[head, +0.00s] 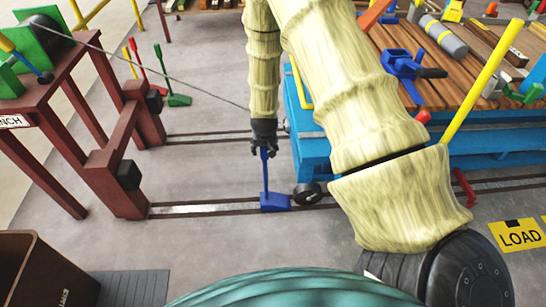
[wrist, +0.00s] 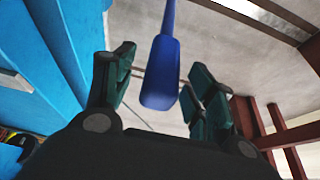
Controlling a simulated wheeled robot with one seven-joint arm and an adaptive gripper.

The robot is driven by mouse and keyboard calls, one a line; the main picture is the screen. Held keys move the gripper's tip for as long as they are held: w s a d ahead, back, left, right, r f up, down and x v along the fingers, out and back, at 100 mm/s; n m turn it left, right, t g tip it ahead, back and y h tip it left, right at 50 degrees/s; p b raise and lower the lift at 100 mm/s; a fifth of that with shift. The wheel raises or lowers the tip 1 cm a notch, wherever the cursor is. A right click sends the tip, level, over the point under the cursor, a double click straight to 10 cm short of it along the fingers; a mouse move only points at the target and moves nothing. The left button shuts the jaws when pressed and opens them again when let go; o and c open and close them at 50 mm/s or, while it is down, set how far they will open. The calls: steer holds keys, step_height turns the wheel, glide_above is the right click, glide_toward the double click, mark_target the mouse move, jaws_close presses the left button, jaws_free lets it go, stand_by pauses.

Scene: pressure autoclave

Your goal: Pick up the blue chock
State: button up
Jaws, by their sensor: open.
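The blue chock (head: 275,201) rests on the floor rail, beside a small black wheel of the blue cart. Its blue handle stands up from it to my gripper (head: 264,147), which points down from above. In the wrist view the blue handle (wrist: 161,70) sits between the two dark green finger pads of my gripper (wrist: 164,66). The jaws are open, with a gap visible on the left of the handle and a smaller one on the right. The chock's wedge is not clearly seen in the wrist view.
The blue cart (head: 312,132) with a plank deck stands close to the right of the chock. Green (head: 178,100) and red chocks stand behind. Floor between frame and cart is mostly clear.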

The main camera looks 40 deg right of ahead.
steer(key=shift+w+f, duration=0.15)
steer(key=shift+f, duration=0.15)
jaws_close()
steer(key=shift+r, duration=0.1)
